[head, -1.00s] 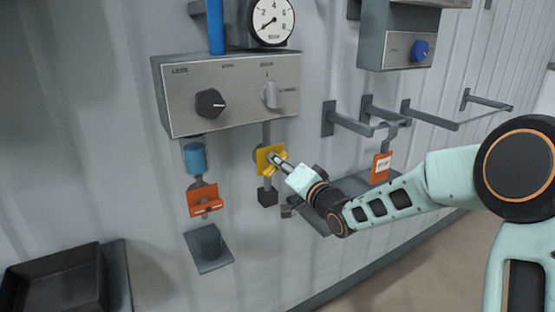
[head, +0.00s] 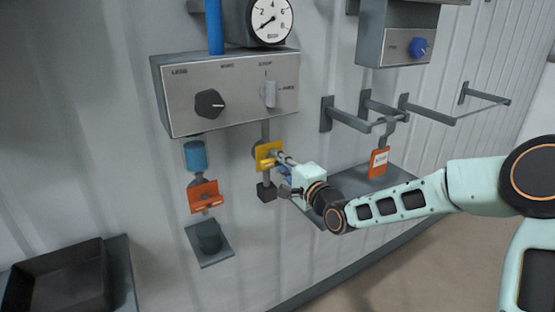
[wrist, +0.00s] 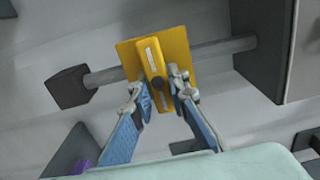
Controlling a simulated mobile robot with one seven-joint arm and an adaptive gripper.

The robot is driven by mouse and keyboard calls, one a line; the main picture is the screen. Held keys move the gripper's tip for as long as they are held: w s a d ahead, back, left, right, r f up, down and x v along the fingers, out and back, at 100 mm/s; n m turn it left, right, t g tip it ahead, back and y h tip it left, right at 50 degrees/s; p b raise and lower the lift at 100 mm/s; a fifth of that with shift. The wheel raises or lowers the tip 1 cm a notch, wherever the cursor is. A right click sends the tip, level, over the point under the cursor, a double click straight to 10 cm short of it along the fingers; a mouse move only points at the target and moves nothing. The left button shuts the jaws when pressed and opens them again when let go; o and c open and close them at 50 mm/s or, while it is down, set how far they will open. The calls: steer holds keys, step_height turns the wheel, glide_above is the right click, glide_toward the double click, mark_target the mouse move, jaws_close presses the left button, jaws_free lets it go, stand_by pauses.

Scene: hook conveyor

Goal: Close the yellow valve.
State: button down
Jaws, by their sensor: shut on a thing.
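The yellow valve (head: 266,151) sits on a vertical pipe below the grey control panel. In the wrist view the yellow valve (wrist: 181,47) shows a square plate and a bar-shaped handle (wrist: 151,62) that lies roughly across the pipe. My gripper (head: 277,156) reaches it from the right. In the wrist view my gripper (wrist: 160,88) has its two fingertips on either side of the handle's near end, shut on it. The exact contact is partly hidden by the fingertips.
The control panel (head: 237,94) with knobs stands just above. An orange valve (head: 205,197) hangs to the left above a cup-like holder (head: 208,240). Hook rails (head: 350,122) and a hanging orange tag (head: 379,162) lie to the right. A black tray (head: 60,285) is at lower left.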

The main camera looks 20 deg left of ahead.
stand_by(0.5)
steer(key=c, duration=1.8)
jaws_free()
steer(key=shift+c, duration=0.2)
steer(key=v, duration=1.2)
steer(key=shift+f, duration=0.1)
